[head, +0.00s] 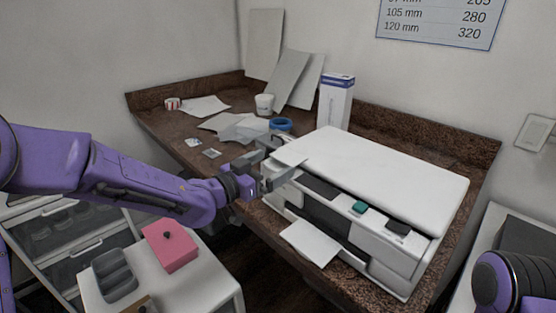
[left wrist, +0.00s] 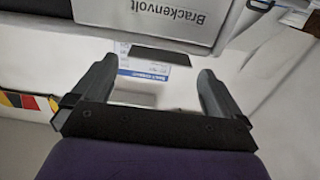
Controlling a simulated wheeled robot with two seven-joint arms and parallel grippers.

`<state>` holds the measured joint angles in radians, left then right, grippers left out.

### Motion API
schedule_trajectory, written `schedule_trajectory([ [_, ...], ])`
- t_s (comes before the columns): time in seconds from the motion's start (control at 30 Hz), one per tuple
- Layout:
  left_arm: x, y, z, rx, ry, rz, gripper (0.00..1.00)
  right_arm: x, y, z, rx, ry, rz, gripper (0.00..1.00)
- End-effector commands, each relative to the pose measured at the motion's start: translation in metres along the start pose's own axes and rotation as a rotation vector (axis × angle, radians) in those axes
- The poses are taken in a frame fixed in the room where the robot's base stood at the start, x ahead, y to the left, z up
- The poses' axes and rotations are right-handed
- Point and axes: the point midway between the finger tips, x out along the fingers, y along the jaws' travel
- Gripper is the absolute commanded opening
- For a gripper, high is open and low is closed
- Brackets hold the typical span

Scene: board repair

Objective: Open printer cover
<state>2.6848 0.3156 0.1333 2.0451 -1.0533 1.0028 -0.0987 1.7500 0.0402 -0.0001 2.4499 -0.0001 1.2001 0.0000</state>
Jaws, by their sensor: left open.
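The white printer (head: 398,262) sits on the brown counter. Its broad white cover (head: 385,175) lies flat on top and looks closed. A dark panel, a green button (head: 359,207) and a dark pad (head: 397,228) line the front below the cover. My left gripper (head: 284,168) is open at the cover's left front corner; contact cannot be told. In the left wrist view its two fingers (left wrist: 157,75) are apart, with a dark strip and a blue-and-white label beyond them. A grey surface with upside-down lettering (left wrist: 185,18) is at the top. My right gripper is out of view.
A paper sheet (head: 310,243) sticks out of the printer's front. Behind stand a white-and-blue box (head: 335,102), a blue tape roll (head: 281,125) and a white cup (head: 264,104). A white cart below holds a pink box (head: 170,246) and grey tray (head: 115,275).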

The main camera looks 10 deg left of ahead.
Motion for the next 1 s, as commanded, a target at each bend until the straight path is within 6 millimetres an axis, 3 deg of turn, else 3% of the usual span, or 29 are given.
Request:
schedule_trajectory([
  [0.2, 0.029, 0.0, 0.0, -0.002, -0.001, -0.001, 1.0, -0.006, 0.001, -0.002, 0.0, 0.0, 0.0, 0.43],
  [0.47, 0.033, 0.0, 0.001, -0.003, 0.0, -0.001, 1.0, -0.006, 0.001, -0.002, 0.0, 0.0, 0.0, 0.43],
  [0.5, 0.033, 0.0, 0.001, -0.003, 0.0, -0.001, 0.97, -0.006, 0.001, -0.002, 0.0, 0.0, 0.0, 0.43],
  [0.7, 0.032, 0.0, 0.001, -0.003, 0.0, -0.001, 0.33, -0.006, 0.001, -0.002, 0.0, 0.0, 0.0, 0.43],
  [0.87, 0.034, 0.001, -0.004, -0.002, -0.008, 0.002, 0.33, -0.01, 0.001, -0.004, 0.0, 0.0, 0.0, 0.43],
  [1.0, 0.039, 0.006, -0.018, 0.0, -0.042, 0.012, 0.33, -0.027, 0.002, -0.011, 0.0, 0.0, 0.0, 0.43],
])
